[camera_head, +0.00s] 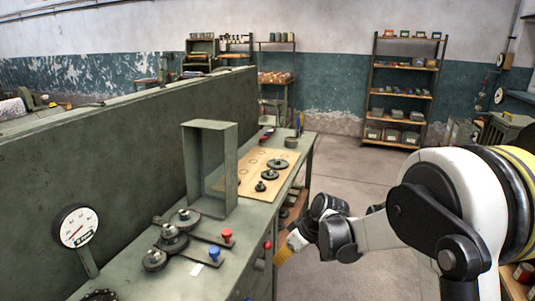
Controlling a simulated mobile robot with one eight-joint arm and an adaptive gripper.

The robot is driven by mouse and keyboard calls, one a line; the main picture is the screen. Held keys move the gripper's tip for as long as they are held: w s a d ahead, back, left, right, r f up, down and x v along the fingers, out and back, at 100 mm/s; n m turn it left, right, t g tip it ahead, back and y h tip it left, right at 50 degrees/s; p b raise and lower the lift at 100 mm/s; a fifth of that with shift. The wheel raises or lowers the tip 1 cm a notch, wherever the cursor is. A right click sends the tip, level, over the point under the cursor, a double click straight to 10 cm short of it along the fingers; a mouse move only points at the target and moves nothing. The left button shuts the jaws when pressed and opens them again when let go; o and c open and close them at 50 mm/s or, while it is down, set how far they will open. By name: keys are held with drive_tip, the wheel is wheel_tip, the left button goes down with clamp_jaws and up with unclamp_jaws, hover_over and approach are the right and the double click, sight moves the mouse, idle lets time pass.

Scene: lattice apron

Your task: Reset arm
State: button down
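My arm, white with black joints and a yellow band, reaches in from the right side of the head view. Its forearm points left, toward the front edge of the green workbench (238,232). The arm's end is near a yellowish part just off the bench edge. My gripper's fingers cannot be made out clearly, so I cannot tell whether they are open or shut or hold anything. The arm is beside the bench, over the floor.
The bench bears a green open frame (187,168), a tan board (232,176) with dark round parts, metal discs, a red knob (226,236), a blue knob (214,253) and a dial gauge (76,227). Shelves (403,92) stand at the back. Floor (350,170) between is clear.

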drive_tip(key=s+d+r+m+t+h, duration=0.1)
drive_tip(key=s+d+r+m, duration=0.25)
drive_tip(key=s+r, duration=0.3)
drive_tip(key=s+d+r+m+t+h, duration=0.2)
drive_tip(key=s+d+r, duration=0.3)
drive_tip(key=s+r, duration=0.15)
drive_tip(key=s+d+m+t+h, duration=0.1)
drive_tip(key=s+d+m, duration=0.1)
drive_tip(key=s, duration=0.4)
drive_tip(key=s+d+r+m+t+h, duration=0.1)
drive_tip(key=s+d+m, duration=0.1)
drive_tip(key=s+d, duration=0.3)
drive_tip(key=shift+s+r+h, duration=0.3)
drive_tip(key=shift+s, duration=0.7)
